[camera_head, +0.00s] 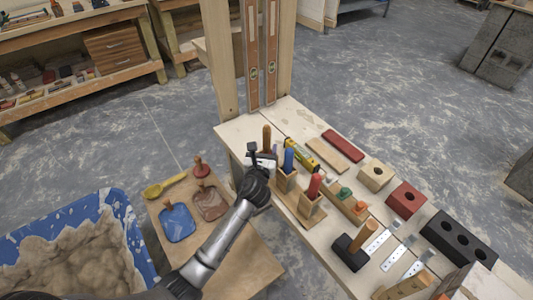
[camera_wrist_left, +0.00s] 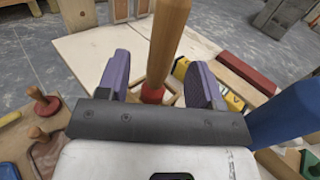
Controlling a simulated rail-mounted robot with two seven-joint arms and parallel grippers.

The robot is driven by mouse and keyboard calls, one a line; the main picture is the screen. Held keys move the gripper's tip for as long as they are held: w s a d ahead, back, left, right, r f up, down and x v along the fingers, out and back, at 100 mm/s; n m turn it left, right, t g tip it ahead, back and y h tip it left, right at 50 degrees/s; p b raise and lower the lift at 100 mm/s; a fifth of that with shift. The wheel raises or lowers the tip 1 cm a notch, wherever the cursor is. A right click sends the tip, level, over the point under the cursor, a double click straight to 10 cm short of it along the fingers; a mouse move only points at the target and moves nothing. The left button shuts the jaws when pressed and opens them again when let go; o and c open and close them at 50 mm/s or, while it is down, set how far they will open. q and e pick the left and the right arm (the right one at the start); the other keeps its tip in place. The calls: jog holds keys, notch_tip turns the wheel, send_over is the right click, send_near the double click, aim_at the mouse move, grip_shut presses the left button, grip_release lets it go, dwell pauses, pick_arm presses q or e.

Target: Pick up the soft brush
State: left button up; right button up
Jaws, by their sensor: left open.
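A tool with a tan wooden handle (camera_head: 267,138) stands upright at the left end of the workbench, and I take it to be the soft brush. In the left wrist view its handle (camera_wrist_left: 168,40) and red collar (camera_wrist_left: 152,93) show, but its bristles are hidden. My left gripper (camera_head: 259,160) is beside it in the head view. In the left wrist view the purple fingers of my left gripper (camera_wrist_left: 158,82) are apart, with the handle between them in the picture. I cannot tell whether they touch it. My right gripper is not in view.
A blue-handled tool (camera_head: 288,160) and a red-handled tool (camera_head: 315,186) stand close by in wooden holders. A yellow level (camera_head: 301,153) lies behind. A wooden post (camera_head: 215,60) rises at the back. A blue mortar tub (camera_head: 137,238) is at the lower left.

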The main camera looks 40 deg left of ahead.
aim_at(266, 144)
pick_arm(q)
jog(key=shift+w+a, duration=0.15)
jog(key=shift+w, duration=0.2)
jog(key=shift+w+a+f+b, duration=0.1)
jog(key=shift+w+f+b, duration=0.1)
jog(key=shift+b, duration=0.1)
jog(key=b+x, duration=0.2)
jog(key=x, duration=0.2)
jog(key=shift+w+r, duration=0.1)
jog(key=shift+w+a+b, duration=0.15)
jog(key=shift+w+b, duration=0.15)
jog(key=shift+b, duration=0.05)
jog(key=shift+c, duration=0.3)
jog(key=c, duration=0.9)
jog(key=shift+c, duration=0.2)
jog(key=shift+r, duration=0.15)
